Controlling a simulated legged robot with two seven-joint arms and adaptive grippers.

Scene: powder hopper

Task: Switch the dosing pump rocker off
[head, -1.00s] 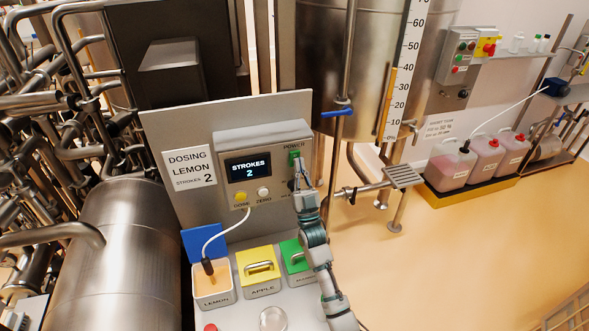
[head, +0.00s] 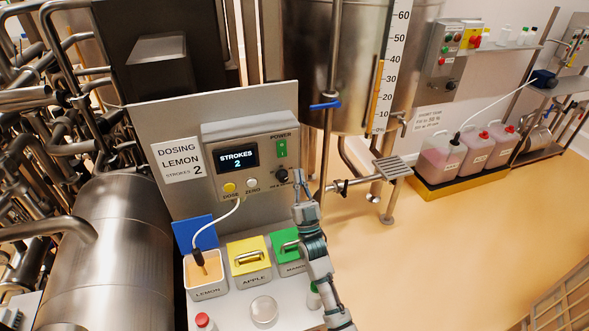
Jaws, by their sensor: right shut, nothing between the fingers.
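The dosing pump box (head: 249,165) is mounted on the grey panel, with a lit display (head: 237,159) reading STROKES 2. The green power rocker (head: 282,149) is at its upper right, under the word POWER, and is uncovered. Which side of the rocker is pressed in is too small to tell. My right gripper (head: 298,175) is shut and empty. In the picture it is below and to the right of the rocker, beside the black knob (head: 282,175), apart from the rocker. My left gripper is not in view.
A yellow button (head: 230,188) and a white button (head: 252,183) sit under the display. Below stand the open lemon container (head: 205,290), the yellow-lidded apple container (head: 250,275) and a green-lidded one (head: 286,262), partly behind my right arm. A sign (head: 181,161) reads DOSING LEMON STROKES 2.

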